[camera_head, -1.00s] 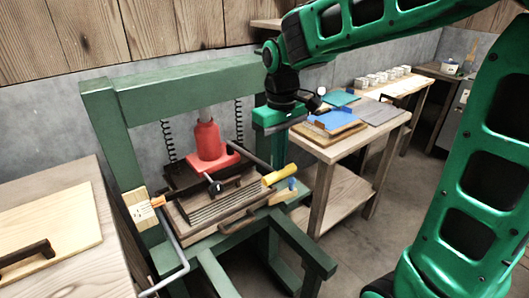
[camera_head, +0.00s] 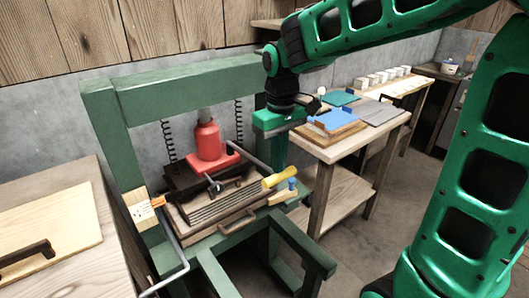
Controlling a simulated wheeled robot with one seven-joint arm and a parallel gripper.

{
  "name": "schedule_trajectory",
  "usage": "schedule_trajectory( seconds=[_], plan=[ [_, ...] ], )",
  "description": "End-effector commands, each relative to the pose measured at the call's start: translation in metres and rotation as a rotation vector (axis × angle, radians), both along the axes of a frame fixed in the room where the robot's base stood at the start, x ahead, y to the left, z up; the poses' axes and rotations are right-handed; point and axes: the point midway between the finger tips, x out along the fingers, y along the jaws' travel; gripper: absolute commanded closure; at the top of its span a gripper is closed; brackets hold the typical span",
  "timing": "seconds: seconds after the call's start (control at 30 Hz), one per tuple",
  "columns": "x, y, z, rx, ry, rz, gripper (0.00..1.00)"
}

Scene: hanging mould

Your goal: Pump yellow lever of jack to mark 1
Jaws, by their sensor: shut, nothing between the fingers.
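The red jack (camera_head: 209,147) stands inside the green press frame (camera_head: 180,85), on the dark plate above the mould. Its dark lever slopes down to the right and ends in a yellow handle (camera_head: 281,177). My gripper (camera_head: 281,142) hangs above the yellow handle, to the right of the jack, apart from the handle; its fingertips are hard to make out. A wooden scale plate (camera_head: 139,207) with dark marks and an orange pointer (camera_head: 157,201) sits on the left post. The marks are too small to read.
A wooden bench (camera_head: 50,235) with a board stands at the left. A wooden table (camera_head: 375,140) with a blue tray (camera_head: 335,119) stands behind my gripper to the right. A small blue-topped peg (camera_head: 292,184) is beside the yellow handle. The floor at right is open.

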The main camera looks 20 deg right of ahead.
Motion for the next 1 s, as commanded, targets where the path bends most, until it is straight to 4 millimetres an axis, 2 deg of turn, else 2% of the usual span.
schedule_trajectory(
  seconds=[1.0],
  plan=[
    [-0.001,0.0,-0.097,-0.001,0.003,0.0,1.0]
  ],
)
